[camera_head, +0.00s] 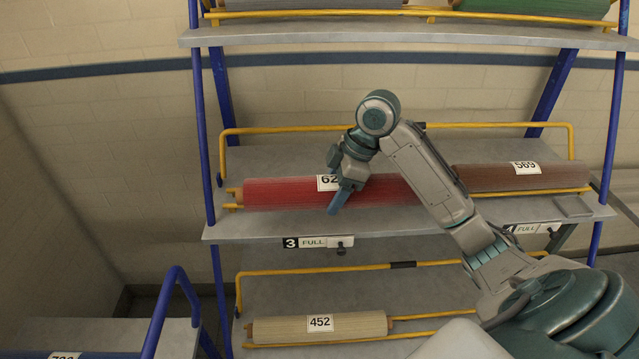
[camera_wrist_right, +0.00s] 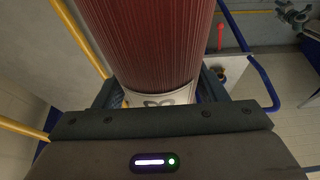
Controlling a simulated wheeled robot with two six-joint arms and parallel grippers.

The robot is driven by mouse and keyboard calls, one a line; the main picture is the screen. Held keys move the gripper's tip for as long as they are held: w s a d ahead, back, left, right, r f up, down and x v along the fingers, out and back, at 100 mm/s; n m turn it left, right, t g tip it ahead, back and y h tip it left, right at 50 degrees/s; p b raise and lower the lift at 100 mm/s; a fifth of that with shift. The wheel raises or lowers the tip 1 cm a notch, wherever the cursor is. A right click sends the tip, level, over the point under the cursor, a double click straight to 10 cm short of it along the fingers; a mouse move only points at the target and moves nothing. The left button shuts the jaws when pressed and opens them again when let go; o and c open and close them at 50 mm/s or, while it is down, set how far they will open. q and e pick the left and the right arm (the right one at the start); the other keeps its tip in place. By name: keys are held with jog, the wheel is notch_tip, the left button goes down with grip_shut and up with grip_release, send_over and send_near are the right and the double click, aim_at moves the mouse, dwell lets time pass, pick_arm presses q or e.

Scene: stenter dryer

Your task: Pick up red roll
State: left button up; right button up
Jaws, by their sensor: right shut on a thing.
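The red roll (camera_head: 280,192) lies on the middle shelf (camera_head: 270,222) of the rack, at the left, with a white label starting "62". My right gripper (camera_head: 341,196) is at the roll's middle, over the label, and shut on the roll. In the right wrist view the roll (camera_wrist_right: 155,40) fills the upper middle between the two fingers (camera_wrist_right: 160,95), with part of its white label showing close to the palm. The far finger is hidden in the head view. My left gripper is not in view.
A brown roll (camera_head: 520,178) labelled 569 lies right of the red roll. A beige roll (camera_head: 285,329) labelled 452 is on the shelf below. Yellow rails (camera_head: 250,130) and blue posts (camera_head: 202,130) frame the shelf. A sign "3 FULL" (camera_head: 312,242) hangs on the shelf's front edge.

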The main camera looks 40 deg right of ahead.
jog(key=s+b, duration=0.1)
jog(key=s, duration=0.6)
jog(key=shift+a+r+b, duration=0.3)
jog(key=shift+r+b, duration=0.05)
jog(key=shift+b, duration=0.05)
